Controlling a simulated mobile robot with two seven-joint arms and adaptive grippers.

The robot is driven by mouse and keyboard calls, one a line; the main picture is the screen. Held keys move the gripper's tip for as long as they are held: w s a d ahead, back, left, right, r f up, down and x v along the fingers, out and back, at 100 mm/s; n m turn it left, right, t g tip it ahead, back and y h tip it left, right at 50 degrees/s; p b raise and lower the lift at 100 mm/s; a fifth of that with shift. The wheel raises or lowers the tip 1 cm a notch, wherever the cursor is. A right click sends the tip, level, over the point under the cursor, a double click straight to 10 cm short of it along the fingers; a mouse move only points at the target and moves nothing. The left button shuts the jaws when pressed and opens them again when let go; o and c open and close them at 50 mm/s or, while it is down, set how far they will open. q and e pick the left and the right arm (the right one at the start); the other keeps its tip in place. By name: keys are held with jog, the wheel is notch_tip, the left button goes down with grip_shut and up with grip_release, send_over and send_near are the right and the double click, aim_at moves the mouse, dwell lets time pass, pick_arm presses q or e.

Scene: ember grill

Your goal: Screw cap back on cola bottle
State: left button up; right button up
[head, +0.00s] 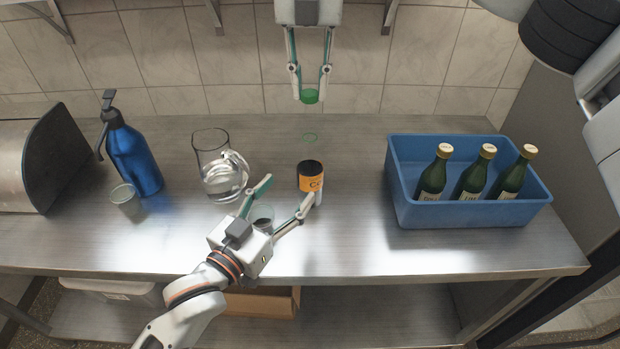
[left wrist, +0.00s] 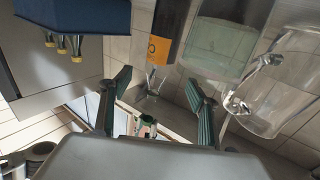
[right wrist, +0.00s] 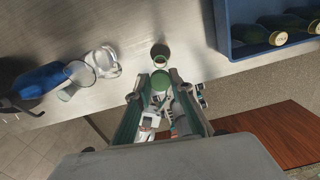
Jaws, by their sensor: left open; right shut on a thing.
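The cola bottle (head: 312,184) stands upright on the steel counter, with dark contents, an orange label and a clear neck ending in a faint green ring. Its open mouth (right wrist: 160,50) shows in the right wrist view. The green cap (head: 310,97) is between the fingertips of my right gripper (head: 310,92), above the bottle mouth and apart from it. My left gripper (head: 284,194) is open, low at the front, with its right fingertip near the lower bottle. In the left wrist view the bottle (left wrist: 170,35) lies ahead, between the open fingers.
A blue pump bottle (head: 136,160) and another glass (head: 124,196) are farther left. A blue crate (head: 470,213) with green bottles stands right.

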aim_at(311, 163)
pick_arm(q)
jog(key=x, duration=1.1)
jog(key=c, duration=1.7)
pick_arm(e)
jog(key=shift+f, duration=2.5)
